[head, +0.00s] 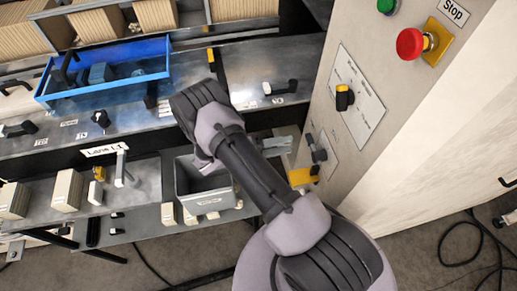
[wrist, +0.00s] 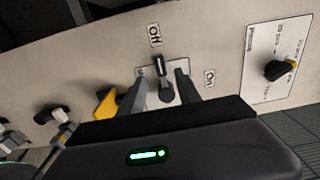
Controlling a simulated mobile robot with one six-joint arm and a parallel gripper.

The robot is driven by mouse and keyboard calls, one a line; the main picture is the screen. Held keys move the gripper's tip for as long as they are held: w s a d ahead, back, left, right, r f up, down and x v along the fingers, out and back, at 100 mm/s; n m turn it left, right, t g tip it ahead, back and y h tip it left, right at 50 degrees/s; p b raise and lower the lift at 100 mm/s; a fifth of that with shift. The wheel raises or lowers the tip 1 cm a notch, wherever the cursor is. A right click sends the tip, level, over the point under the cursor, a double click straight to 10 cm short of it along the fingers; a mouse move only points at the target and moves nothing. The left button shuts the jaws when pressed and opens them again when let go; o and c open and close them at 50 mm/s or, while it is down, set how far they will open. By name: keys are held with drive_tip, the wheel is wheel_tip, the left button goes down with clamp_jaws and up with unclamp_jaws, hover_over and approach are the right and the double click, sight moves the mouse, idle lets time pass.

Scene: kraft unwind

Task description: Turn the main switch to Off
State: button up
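The main switch (wrist: 165,95) shows in the wrist view on a light plate on the cabinet face. Its dark lever points up in the picture, toward the "Off" label (wrist: 154,35). The "On" label (wrist: 209,77) is to the right of the plate. My gripper (wrist: 160,75) is open, one finger on each side of the lever. I see gaps beside the lever, but cannot tell whether a finger touches it. In the head view, the switch area (head: 319,155) is low on the cabinet, partly hidden by my arm.
A rotary selector (wrist: 280,69) sits right of the switch in the wrist view. A yellow part (head: 303,177) is close below the switch in the head view. A red stop button (head: 410,43) is higher up. A blue tray (head: 105,72) and grey bin (head: 203,180) stand left.

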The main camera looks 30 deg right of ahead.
drive_tip(key=v, duration=0.9)
drive_tip(key=shift+a, duration=0.1)
